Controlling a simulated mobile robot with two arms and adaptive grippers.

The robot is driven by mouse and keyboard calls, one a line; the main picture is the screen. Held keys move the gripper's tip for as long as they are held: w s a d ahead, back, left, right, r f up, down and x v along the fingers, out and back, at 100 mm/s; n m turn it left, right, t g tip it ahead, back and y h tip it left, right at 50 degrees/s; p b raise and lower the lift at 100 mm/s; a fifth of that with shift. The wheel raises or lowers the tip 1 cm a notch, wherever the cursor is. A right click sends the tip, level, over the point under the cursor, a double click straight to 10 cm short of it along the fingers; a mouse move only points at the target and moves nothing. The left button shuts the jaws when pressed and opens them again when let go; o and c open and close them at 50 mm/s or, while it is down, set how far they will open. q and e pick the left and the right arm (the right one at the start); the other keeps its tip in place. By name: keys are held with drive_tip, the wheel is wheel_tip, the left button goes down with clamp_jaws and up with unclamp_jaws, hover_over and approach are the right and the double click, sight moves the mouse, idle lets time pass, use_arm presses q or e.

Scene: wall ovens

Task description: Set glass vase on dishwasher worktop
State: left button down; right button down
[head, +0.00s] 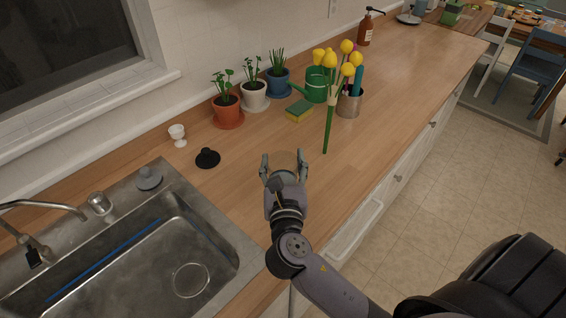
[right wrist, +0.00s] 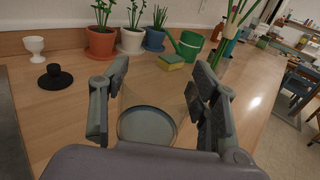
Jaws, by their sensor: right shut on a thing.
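The glass vase (right wrist: 147,125) is clear, with a blue-grey round base, and stands between the fingers of my right gripper in the right wrist view. In the head view only its faint rim (head: 291,157) shows. My right gripper (head: 285,160) is shut on it, one finger on each side; it also shows in the right wrist view (right wrist: 152,108). The vase is over the wooden worktop (head: 245,190), right of the sink; I cannot tell whether its base touches the wood. My left gripper is not in view.
A sponge (head: 299,110), potted plants (head: 228,113), a black stopper (head: 208,158) and an egg cup (head: 178,136) stand near. The sink (head: 150,260) is left.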

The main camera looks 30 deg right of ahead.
drive_tip(key=c, duration=0.6)
unclamp_jaws()
drive_tip(key=shift+f, duration=0.1)
drive_tip(key=shift+r, duration=0.2)
drive_tip(key=shift+b+v, duration=1.55)
drive_tip(key=shift+v, duration=4.5)
drive_tip(key=shift+f, duration=0.1)
